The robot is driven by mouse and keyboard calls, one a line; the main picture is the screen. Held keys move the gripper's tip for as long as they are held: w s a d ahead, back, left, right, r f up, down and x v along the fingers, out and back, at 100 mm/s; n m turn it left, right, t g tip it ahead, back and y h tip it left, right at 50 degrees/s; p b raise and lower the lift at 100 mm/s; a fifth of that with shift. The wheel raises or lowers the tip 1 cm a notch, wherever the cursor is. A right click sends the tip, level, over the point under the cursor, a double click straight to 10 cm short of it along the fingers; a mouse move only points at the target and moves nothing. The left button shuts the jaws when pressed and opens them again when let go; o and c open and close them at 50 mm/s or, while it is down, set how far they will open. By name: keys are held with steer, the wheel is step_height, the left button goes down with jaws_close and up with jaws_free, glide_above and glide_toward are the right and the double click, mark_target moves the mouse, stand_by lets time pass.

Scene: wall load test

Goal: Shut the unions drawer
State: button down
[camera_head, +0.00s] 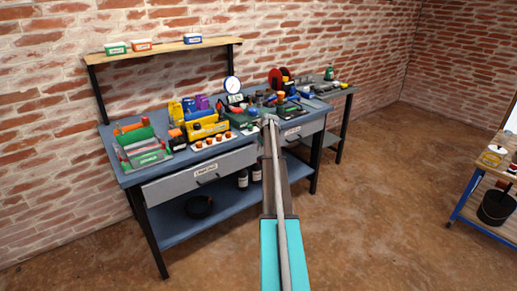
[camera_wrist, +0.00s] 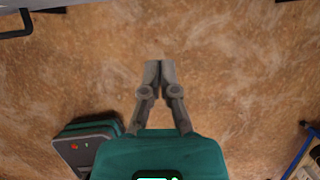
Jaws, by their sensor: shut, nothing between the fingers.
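Two grey drawers hang under the blue workbench top (camera_head: 135,177). The left drawer (camera_head: 170,190) has a white label and dark handle. The right drawer (camera_head: 317,127) also has a label, partly behind my arm. I cannot read either label, so I cannot tell which is the unions drawer. My gripper (camera_head: 269,122) appears at the bench front between the two drawers. In the wrist view my gripper (camera_wrist: 159,72) is shut and empty over the floor, with a black drawer handle (camera_wrist: 14,30) at upper left.
The benchtop holds many tools, a yellow case (camera_head: 208,127) and a round gauge (camera_head: 232,84). A lower shelf (camera_head: 180,229) carries a black bowl and bottles. A wooden-topped cart (camera_head: 490,180) stands at right. The brown floor between is clear.

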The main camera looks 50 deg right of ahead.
steer(key=shift+p+v, duration=0.5)
steer(key=shift+v, duration=0.35)
steer(key=t+h+b, duration=0.2)
steer(key=t+b, duration=1.1)
steer(key=b, duration=1.4)
glide_toward(206, 174)
steer(key=s, duration=0.5)
steer(key=shift+s+a+f+b, duration=0.25)
steer(key=shift+s+a+b, duration=0.35)
steer(key=shift+a+b, duration=0.1)
steer(key=shift+w, duration=0.1)
steer(key=w, duration=0.4)
steer(key=w+d, duration=0.1)
steer(key=w, duration=0.4)
steer(key=w+d, duration=0.1)
steer(key=w, duration=0.3)
steer(key=shift+w+d, duration=0.15)
steer(key=shift+w, duration=0.25)
